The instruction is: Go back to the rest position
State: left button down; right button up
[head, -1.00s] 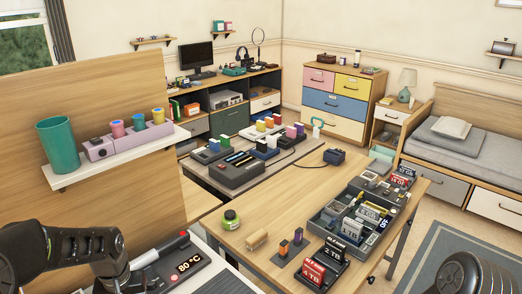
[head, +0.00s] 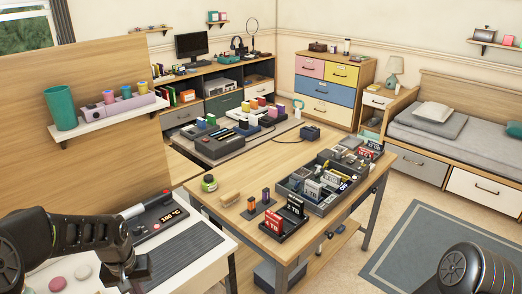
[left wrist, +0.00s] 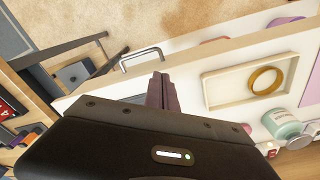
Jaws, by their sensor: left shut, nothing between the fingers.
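My left arm comes in from the left in the head view, and my left gripper (head: 137,272) hangs low over the white desk (head: 200,275) at the front left. In the left wrist view the fingers (left wrist: 160,90) are together with nothing between them. They point past the desk edge, near a metal handle (left wrist: 141,58). In the head view only a dark rounded part of my right arm shows at the lower right corner. My right gripper is outside the pictures.
A soldering station (head: 162,217) with a red readout stands on the white desk, with a dark ribbed mat (head: 187,258) in front. The wooden table (head: 225,215) holds drives and a grey bin (head: 325,205). A wooden panel with a shelf (head: 110,122) rises at left. Floor at right is clear.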

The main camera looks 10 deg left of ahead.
pick_arm(q)
jog(key=w+d+f+m+t, duration=0.1)
jog(key=w+d+f+t, duration=0.25)
jog(key=w+d, duration=0.2)
jog(key=s+d+f+m+h, duration=0.1)
jog(key=s+d+f+h, duration=0.15)
jog(key=d+f, duration=0.7)
jog(key=s+d+f+g, duration=0.1)
jog(key=s+d+f, duration=0.2)
jog(key=s, duration=0.3)
jog(key=s+d+f+g+h, duration=0.1)
jog(key=s+d+f, duration=0.2)
jog(key=s+d, duration=0.3)
jog(key=s+d+f+g+h, duration=0.1)
jog(key=s+d+f+g, duration=0.1)
jog(key=s+d+f, duration=0.2)
jog(key=s, duration=0.3)
jog(key=shift+s+d, duration=0.2)
jog(key=shift+d, duration=0.05)
jog(key=shift+a, duration=0.1)
